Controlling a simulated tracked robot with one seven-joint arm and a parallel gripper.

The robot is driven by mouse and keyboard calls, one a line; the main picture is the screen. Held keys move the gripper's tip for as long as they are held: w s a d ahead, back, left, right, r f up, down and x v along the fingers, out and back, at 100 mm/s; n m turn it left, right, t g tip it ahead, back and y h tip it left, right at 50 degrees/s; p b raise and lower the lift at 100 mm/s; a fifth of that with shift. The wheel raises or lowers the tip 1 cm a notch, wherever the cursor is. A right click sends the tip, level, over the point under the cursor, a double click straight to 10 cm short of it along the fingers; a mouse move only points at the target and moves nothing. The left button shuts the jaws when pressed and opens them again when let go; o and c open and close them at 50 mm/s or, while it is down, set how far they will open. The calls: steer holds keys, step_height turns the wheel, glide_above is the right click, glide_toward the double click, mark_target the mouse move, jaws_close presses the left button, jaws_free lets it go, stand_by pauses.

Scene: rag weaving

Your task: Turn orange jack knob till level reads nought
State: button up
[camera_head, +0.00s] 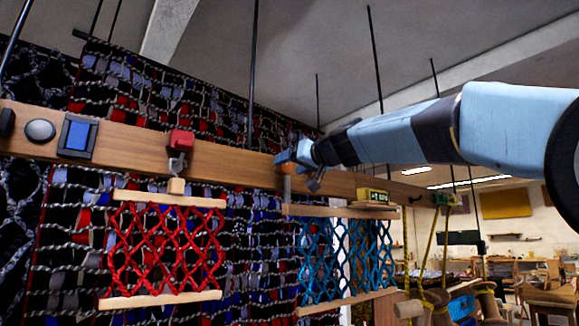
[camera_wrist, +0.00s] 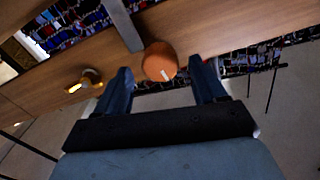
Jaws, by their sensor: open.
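The orange jack knob (camera_wrist: 160,62) shows in the wrist view on the wooden beam, with a small pale mark on its face. It also shows in the head view (camera_head: 287,169), partly covered by my gripper. My gripper (camera_head: 303,164) is at the knob. In the wrist view my gripper (camera_wrist: 163,71) is open, with one finger on each side of the knob's near edge. I see gaps beside the knob and no clear contact. A yellow level (camera_head: 372,196) lies on the wooden bar right of the knob; its reading is too small to tell.
The wooden beam (camera_head: 230,163) crosses the head view. A red clamp (camera_head: 180,142) sits on it at left. Red netting (camera_head: 165,248) and blue netting (camera_head: 345,255) hang below. A brass fitting (camera_wrist: 87,80) lies left of my fingers. Yellow ropes (camera_head: 446,250) hang at right.

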steer(key=shift+x, duration=0.9)
steer(key=shift+c, duration=0.4)
steer(key=c, duration=1)
steer(key=shift+m, duration=0.8)
steer(key=o, duration=1.1)
steer(key=v, duration=1.3)
steer(key=shift+s+d, duration=0.25)
steer(key=shift+d, duration=0.05)
